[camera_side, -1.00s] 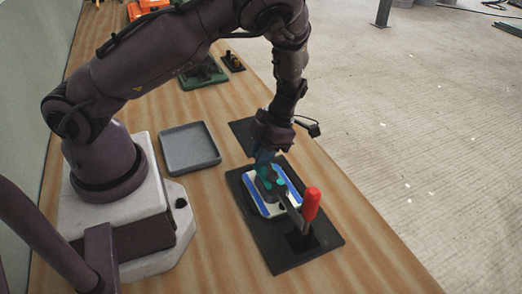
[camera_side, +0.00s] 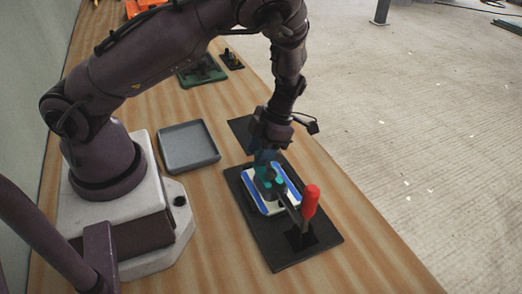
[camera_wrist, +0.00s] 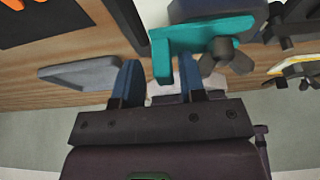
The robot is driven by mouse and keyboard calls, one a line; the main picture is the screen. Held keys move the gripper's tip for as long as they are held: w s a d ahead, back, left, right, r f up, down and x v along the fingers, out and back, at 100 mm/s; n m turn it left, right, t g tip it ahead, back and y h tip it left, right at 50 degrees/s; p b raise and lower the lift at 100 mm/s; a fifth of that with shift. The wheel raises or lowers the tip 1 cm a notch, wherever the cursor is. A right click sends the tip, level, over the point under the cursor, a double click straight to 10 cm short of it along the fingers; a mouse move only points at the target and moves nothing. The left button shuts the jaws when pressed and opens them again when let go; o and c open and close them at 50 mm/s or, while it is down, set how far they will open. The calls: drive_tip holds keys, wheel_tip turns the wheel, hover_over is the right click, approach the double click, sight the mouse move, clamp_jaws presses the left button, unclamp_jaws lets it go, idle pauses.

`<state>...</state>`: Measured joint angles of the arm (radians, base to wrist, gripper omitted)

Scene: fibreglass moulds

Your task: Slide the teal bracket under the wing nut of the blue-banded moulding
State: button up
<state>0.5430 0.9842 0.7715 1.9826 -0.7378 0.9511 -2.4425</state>
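The blue-banded moulding (camera_side: 251,196) is a white piece with blue stripes, lying on a black base plate (camera_side: 268,245) in the side view. The teal bracket (camera_side: 277,182) is on top of it, under my gripper (camera_side: 264,160). In the wrist view the teal bracket (camera_wrist: 205,35) has a flat upper part and a leg hanging between the two blue fingers of my gripper (camera_wrist: 160,80). A gap shows on both sides of the leg, so the fingers look open around it. A dark grey winged knob, apparently the wing nut (camera_wrist: 218,58), overlaps the bracket's edge; their exact contact is unclear.
A toggle clamp with a red handle (camera_side: 311,201) stands at the near end of the base plate. An empty grey tray (camera_side: 188,147) lies left of the moulding. A green mould (camera_side: 203,72) and a small dark fixture (camera_side: 231,59) stand farther back.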

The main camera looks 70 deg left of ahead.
drive_tip(key=shift+s+d, duration=0.1)
drive_tip(key=shift+d, duration=0.3)
drive_tip(key=shift+w+r, duration=0.2)
drive_tip(key=shift+r, duration=0.1)
drive_tip(key=v, duration=1.2)
drive_tip(key=s+d+r+m+t, duration=0.1)
drive_tip(key=s+r+m+t, duration=0.4)
drive_tip(key=m, duration=1.3)
drive_tip(key=s+d+r+m+t, duration=0.1)
drive_tip(key=s+r+m+t, duration=0.4)
drive_tip(key=s+r+m, duration=0.5)
wheel_tip(320, 180, up, 3)
drive_tip(key=m, duration=0.8)
drive_tip(key=shift+d+f, duration=0.2)
drive_tip(key=shift+d, duration=0.2)
